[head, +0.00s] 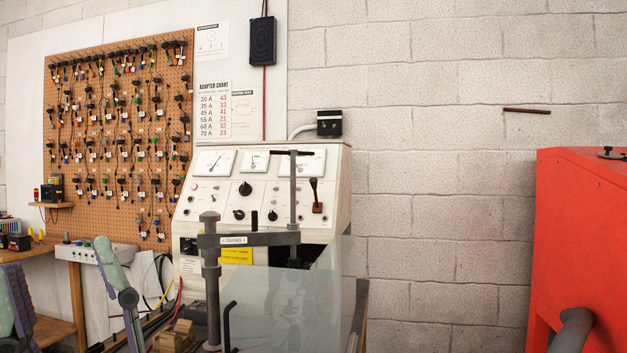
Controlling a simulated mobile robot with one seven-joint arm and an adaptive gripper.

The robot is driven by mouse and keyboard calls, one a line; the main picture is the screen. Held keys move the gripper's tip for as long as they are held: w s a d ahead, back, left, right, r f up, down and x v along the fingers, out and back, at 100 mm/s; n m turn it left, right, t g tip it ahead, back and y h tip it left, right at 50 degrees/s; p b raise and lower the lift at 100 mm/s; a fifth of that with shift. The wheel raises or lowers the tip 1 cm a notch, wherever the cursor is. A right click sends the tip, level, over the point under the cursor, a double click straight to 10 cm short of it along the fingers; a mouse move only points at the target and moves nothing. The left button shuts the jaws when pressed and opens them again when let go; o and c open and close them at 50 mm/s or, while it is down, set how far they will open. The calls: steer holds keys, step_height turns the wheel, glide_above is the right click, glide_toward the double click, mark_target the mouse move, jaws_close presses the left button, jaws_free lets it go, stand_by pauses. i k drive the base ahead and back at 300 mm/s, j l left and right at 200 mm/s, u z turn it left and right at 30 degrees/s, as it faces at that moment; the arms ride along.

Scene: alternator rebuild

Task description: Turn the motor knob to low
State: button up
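The pale test bench (339,190) stands against the wall in the middle of the head view. Its sloped panel carries several black knobs: a larger one (245,189) below the middle meter, a lower one (239,214), and one to the right (273,215). The labels are too small to read, so I cannot tell which is the motor knob or where it points. A brown-handled lever (317,196) is at the panel's right. A grey clamp post (293,195) stands in front of part of the panel. My gripper is not in view.
A clear shield (285,305) and a grey clamp frame (210,270) stand before the bench's lower part. A red cabinet (585,230) is at the right. A pegboard of adapters (60,110) hangs at the left. Bare block wall lies between bench and cabinet.

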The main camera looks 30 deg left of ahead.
mark_target(239, 214)
steer(key=u, duration=1.25)
